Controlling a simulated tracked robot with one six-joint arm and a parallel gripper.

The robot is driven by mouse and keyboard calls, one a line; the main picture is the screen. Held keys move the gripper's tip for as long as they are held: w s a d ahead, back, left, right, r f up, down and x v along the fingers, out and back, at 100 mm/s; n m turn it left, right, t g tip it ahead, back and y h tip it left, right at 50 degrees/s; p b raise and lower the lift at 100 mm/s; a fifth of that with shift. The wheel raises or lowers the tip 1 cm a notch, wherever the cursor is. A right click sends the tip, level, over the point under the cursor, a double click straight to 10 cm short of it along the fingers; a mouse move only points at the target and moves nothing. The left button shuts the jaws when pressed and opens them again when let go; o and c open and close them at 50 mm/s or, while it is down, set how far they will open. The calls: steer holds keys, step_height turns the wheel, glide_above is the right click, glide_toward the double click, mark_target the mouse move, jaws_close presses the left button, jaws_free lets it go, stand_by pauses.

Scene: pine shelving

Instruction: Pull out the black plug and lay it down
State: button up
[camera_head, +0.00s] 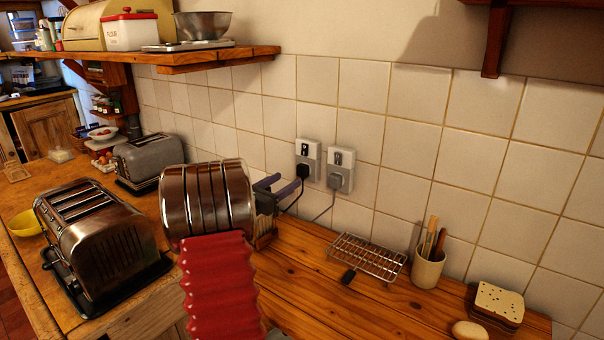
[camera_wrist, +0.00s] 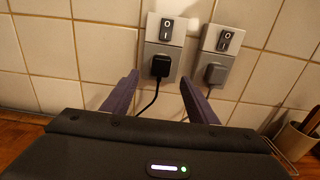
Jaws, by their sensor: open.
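The black plug (camera_head: 302,171) sits in the left wall socket (camera_head: 308,149), and its black cord hangs down. In the wrist view the black plug (camera_wrist: 160,66) is nearly centred between the fingertips, just beyond them. My gripper (camera_head: 288,180) is open and empty, its two purple-grey fingers pointing at the left socket. In the wrist view my gripper (camera_wrist: 158,77) has one finger on each side of the plug's line, apart from it. A grey plug (camera_head: 336,181) sits in the right socket (camera_head: 342,157); it also shows in the wrist view (camera_wrist: 215,74), right of the right finger.
The wooden worktop (camera_head: 310,300) has bare room below the sockets. A chrome toaster (camera_head: 95,240) and a grey toaster (camera_head: 148,160) stand left. A wooden shelf (camera_head: 220,57) is above.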

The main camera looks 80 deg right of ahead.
mark_target(300, 172)
steer(key=shift+x, duration=3.85)
steer(key=shift+s, duration=0.1)
steer(key=shift+c, duration=0.7)
jaws_close()
steer(key=shift+v, duration=0.75)
steer(key=shift+v, duration=1.05)
steer(key=shift+a, duration=0.35)
steer(key=shift+v, duration=0.75)
